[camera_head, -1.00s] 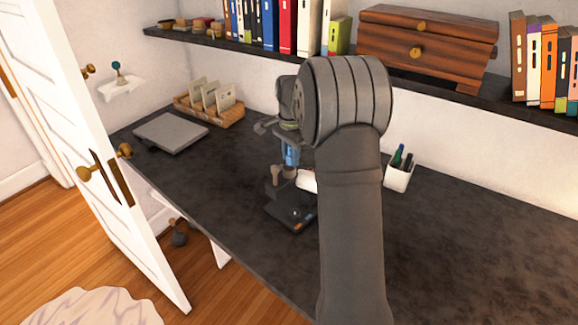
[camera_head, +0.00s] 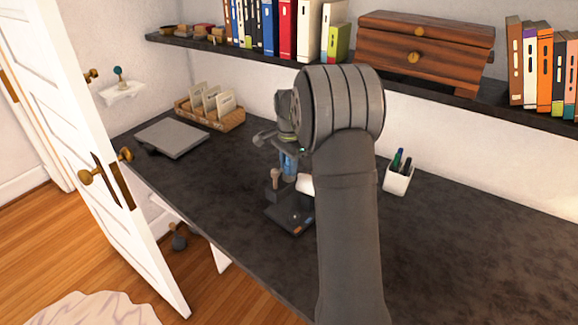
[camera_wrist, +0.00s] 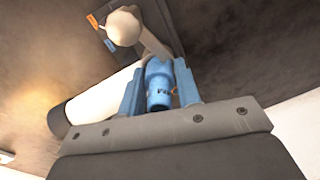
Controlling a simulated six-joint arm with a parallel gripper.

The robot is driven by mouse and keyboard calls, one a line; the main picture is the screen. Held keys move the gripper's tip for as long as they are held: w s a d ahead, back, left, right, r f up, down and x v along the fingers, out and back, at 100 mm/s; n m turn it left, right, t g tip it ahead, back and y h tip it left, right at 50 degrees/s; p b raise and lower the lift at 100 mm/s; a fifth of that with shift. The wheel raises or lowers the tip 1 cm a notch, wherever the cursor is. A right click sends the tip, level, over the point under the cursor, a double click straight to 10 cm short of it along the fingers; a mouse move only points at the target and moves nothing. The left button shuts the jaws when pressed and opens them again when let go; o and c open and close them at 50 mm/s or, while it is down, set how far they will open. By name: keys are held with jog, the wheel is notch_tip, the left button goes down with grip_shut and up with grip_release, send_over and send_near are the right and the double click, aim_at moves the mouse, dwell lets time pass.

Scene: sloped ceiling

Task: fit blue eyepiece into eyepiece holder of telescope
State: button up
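The blue eyepiece (camera_wrist: 159,84) sits upright in the wrist view between the two blue fingers of my gripper (camera_wrist: 160,80), which are closed on its sides. In the head view my gripper (camera_head: 288,161) hangs low over the desk, just above and beside the telescope. The telescope's white tube (camera_head: 305,184) is mostly hidden behind my arm there. In the wrist view the white tube (camera_wrist: 98,98) with a dark end lies behind the left finger. I cannot make out the eyepiece holder, or whether the eyepiece touches it.
A black base (camera_head: 289,217) with orange and blue labels stands under the telescope. A pen cup (camera_head: 398,178) is to the right, a laptop (camera_head: 172,138) and a card tray (camera_head: 212,115) to the left. The shelf (camera_head: 220,53) runs behind. The right of the desk is clear.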

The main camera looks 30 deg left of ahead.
jog(key=o, duration=0.3)
jog(key=f, duration=0.3)
jog(key=shift+s+d+f, duration=0.1)
jog(key=shift+s+d, duration=0.1)
jog(key=shift+o, duration=0.4)
jog(key=shift+w+d, duration=0.1)
jog(key=shift+d, duration=0.05)
jog(key=r, duration=1.3)
jog(key=shift+w+a+r, duration=0.1)
jog(key=shift+w+a, duration=0.05)
jog(key=shift+a, duration=0.15)
notch_tip(320, 180, down, 13)
jog(key=shift+r, duration=1.5)
jog(key=shift+f, duration=0.1)
